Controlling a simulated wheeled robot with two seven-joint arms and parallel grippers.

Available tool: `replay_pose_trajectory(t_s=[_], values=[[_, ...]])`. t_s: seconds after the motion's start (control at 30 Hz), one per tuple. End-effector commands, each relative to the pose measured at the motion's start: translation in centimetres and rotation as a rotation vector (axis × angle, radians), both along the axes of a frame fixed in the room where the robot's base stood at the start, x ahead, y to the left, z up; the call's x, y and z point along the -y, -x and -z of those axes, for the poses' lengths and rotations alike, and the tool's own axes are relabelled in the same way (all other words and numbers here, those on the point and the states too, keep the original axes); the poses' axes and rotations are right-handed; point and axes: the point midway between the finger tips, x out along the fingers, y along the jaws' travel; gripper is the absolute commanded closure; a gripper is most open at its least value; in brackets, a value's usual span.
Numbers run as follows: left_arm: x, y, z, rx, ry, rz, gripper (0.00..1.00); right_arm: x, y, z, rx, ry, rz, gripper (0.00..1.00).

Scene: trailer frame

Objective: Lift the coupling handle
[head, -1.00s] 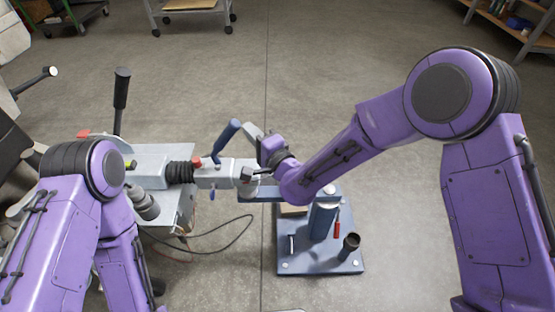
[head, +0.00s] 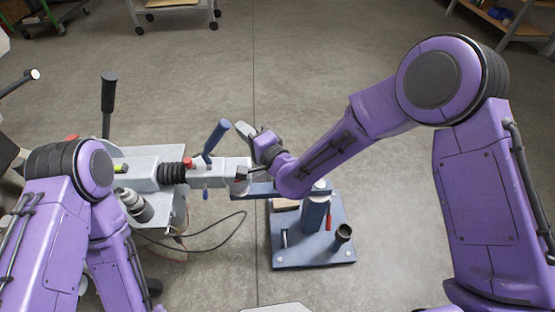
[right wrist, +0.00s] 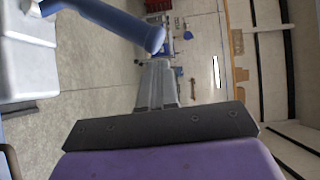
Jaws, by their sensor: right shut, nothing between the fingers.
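The blue coupling handle (head: 215,138) rises, tilted to the right, from the pale grey coupling (head: 225,171) at the end of the trailer frame. My right gripper (head: 241,127) is shut and empty, just right of the handle's upper end, with a small gap between them in the head view. In the right wrist view, the closed fingers (right wrist: 158,80) point away from the camera, and the blue handle (right wrist: 115,20) passes at upper left. That view does not clearly show whether they touch. My left arm comes in at the left; its gripper is out of sight.
A blue stand (head: 345,255) with a post and a red-handled part is under my right forearm. A black upright lever (head: 108,100) stands on the frame at left. A cable (head: 225,228) lies on the floor. A cart (head: 175,10) and shelf (head: 510,25) are farther back.

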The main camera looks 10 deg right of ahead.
Motion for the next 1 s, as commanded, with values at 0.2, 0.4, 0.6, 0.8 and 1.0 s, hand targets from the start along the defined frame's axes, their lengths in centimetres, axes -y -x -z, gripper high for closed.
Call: replay_pose_trajectory(t_s=[0.2, 0.4, 0.6, 0.8, 1.0], values=[[0.0, 0.0, 0.1, 0.001, 0.001, 0.000, 0.64, 3.4, 3.5, 0.2, -0.006, -0.001, -0.004, 1.00], [0.0, 0.0, 0.3, 0.000, 0.000, 0.000, 0.64, 5.6, 7.0, 0.3, -0.006, -0.001, -0.004, 1.00], [0.0, 0.0, 0.4, 0.000, 0.000, 0.000, 0.64, 6.6, 8.6, 0.3, -0.005, 0.000, -0.005, 1.00], [0.0, 0.0, 0.4, 0.000, 0.000, 0.000, 0.64, 6.7, 8.8, 0.3, -0.004, 0.001, -0.005, 1.00], [0.0, 0.0, 0.4, 0.000, 0.000, 0.000, 0.64, 6.7, 8.8, 0.3, -0.005, 0.000, -0.005, 1.00]])
